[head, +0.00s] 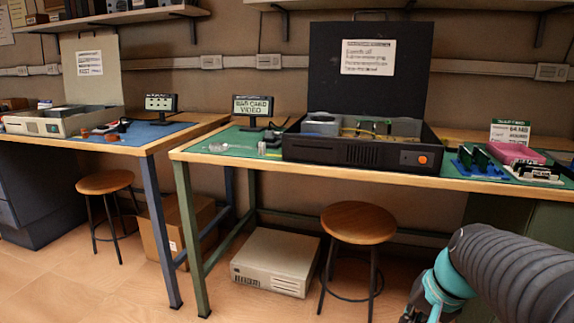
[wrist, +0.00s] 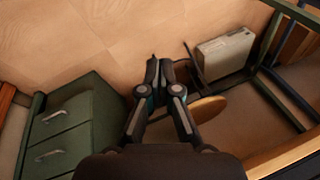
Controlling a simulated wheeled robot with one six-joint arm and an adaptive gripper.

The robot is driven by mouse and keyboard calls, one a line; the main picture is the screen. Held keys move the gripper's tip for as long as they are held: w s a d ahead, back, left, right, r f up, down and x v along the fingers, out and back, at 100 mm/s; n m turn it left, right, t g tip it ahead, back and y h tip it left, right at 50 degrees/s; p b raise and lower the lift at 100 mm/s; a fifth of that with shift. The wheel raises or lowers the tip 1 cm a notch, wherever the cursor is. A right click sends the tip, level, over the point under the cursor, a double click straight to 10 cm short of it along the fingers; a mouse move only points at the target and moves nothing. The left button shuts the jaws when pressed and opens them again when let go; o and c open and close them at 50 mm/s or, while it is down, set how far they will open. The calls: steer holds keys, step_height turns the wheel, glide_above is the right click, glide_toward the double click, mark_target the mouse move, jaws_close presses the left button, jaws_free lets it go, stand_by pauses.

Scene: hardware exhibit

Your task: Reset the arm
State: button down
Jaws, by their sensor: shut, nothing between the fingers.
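My arm (head: 505,275), with a dark ribbed sleeve and a teal joint, shows at the lower right of the head view. My gripper (wrist: 160,70) is in the middle of the wrist view, its two dark fingers drawn together with nothing between them. It hangs in front of the bench, above the floor. The stool's round wooden seat (wrist: 207,108) shows to the right of the fingers in the wrist view, partly hidden by them. In the head view only part of my gripper shows at the bottom edge.
The green-matted bench (head: 240,157) carries an open black computer case (head: 350,153) and a pink-topped stack of parts (head: 515,153). Below are a stool (head: 358,222) and a beige case (head: 275,262). A green drawer cabinet (wrist: 70,130) stands left in the wrist view. Floor at front left is clear.

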steer(key=s+a+r+n+t+h, duration=0.1)
steer(key=s+a+r+n+t, duration=0.1)
steer(key=s+a+n, duration=0.4)
steer(key=shift+s+a+r+h, duration=0.4)
steer(key=shift+s+a, duration=0.1)
steer(key=shift+s, duration=1.5)
